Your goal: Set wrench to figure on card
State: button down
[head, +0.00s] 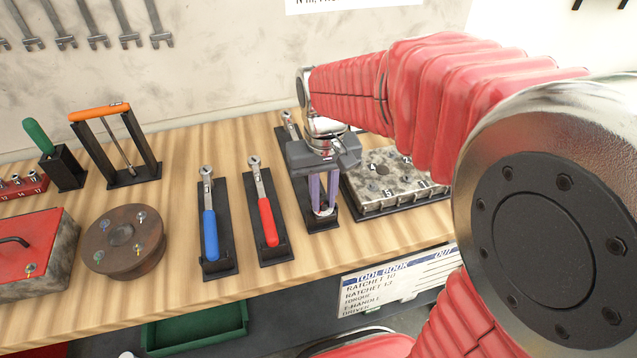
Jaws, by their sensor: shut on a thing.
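My gripper (323,208) points down over the third black cradle (328,225), its purple fingers shut on the near end of the wrench lying there. The wrench (289,124) shows its silver head at the far end; its middle is hidden behind my gripper and wrist. A small pale end with a bit of red shows between the fingertips. Any scale or set figure on it is too small to read. The card (375,4) on the wall is cut off by the top edge; only part of a line with "N m" shows.
A blue-handled ratchet (210,228) and a red-handled ratchet (267,215) lie in cradles to the left. A metal block (385,180) with numbered holes stands close on the right. A round brown stand (122,240) and red box (32,250) are left. The tool book (395,285) hangs in front.

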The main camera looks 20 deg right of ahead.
aim_at(323, 201)
jog(key=m, duration=0.5)
jog(key=shift+m, duration=0.3)
dwell(0.4)
jog(key=c, duration=1.6)
grip_release()
jog(key=shift+c, duration=0.2)
notch_tip(323, 201, up, 14)
jog(key=shift+w+f, duration=0.1)
jog(key=shift+f, duration=0.05)
